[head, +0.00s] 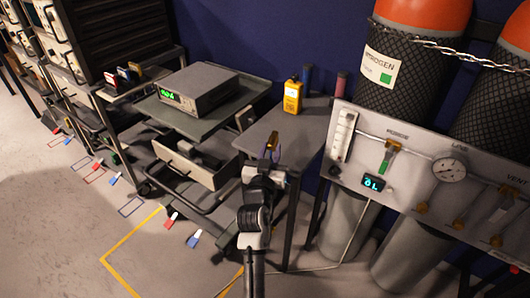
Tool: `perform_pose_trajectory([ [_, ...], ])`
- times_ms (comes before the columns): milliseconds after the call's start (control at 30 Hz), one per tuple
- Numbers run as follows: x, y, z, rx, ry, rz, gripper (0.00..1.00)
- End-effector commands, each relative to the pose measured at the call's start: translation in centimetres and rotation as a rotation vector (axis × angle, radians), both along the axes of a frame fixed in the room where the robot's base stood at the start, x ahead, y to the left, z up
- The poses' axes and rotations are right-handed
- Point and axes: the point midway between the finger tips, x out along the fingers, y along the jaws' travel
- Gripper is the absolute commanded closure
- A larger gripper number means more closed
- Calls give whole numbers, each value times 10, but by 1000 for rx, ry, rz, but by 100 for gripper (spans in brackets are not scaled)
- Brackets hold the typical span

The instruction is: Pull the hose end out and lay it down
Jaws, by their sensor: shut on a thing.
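My gripper (272,150) is above the small grey side table (313,117), near its front left part. It is shut on a small brass-coloured piece (273,141) that looks like the hose end; the jaws hide much of it. I see no hose clearly running from the jaws. A thin pale hose (357,232) hangs below the gas panel (345,168) and runs left along the floor, passing behind my arm. Brass fittings (422,207) sit along the panel's lower edge.
A trolley (196,125) with a green-display instrument (200,87) and open drawer (190,165) stands left. Chained gas cylinders (410,75) rise behind the panel. The table's right part is bare.

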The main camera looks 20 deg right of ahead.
Motion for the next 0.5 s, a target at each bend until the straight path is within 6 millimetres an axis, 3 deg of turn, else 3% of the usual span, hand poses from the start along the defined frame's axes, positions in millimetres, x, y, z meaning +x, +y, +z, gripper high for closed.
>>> perform_pose_trajectory([
  [500,31,-40,-11,0,0,0,100],
])
